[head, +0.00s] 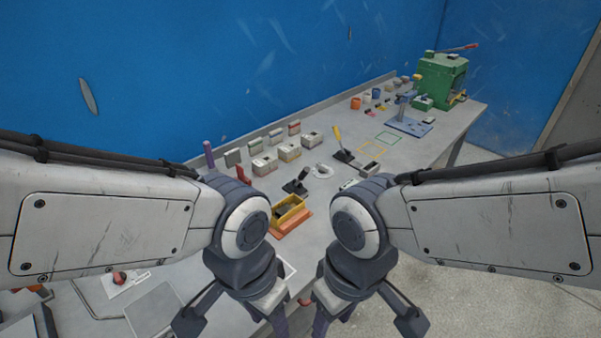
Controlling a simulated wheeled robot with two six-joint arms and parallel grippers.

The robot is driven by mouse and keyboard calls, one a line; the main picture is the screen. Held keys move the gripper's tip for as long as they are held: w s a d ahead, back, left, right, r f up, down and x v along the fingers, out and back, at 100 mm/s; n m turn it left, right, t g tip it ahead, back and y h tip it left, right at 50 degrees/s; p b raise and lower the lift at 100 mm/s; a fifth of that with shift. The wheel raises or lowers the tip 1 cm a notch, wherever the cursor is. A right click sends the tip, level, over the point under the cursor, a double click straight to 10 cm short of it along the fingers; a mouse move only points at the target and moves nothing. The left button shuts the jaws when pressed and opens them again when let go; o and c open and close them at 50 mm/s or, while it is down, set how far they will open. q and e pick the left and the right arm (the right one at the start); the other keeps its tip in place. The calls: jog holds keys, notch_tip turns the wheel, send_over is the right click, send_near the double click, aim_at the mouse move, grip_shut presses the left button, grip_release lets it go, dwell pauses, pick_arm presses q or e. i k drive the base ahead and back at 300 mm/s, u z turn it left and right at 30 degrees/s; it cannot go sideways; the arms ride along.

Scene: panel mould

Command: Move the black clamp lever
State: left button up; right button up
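A black clamp lever (297,182) with its handle tilted up stands on the grey bench, just behind a yellow open box. A second lever with a yellow handle (338,136) and a black base stands farther back to the right. My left gripper (272,308) and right gripper (328,308) hang side by side at the bottom of the view, nearer to me than the black lever and apart from it. Their fingertips run to the bottom edge of the picture, so their opening is unclear. I see nothing held in either.
The yellow box (286,212) and an orange block (291,224) sit in front of the lever. Several small pale boxes (289,153) line the wall side. A green press (441,80) and a blue-based fixture (409,125) stand at the far end. Bare bench (425,147) shows at the right.

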aim_at(304, 172)
jog(key=z, duration=1.35)
jog(key=i, duration=0.9)
jog(key=u, duration=2.6)
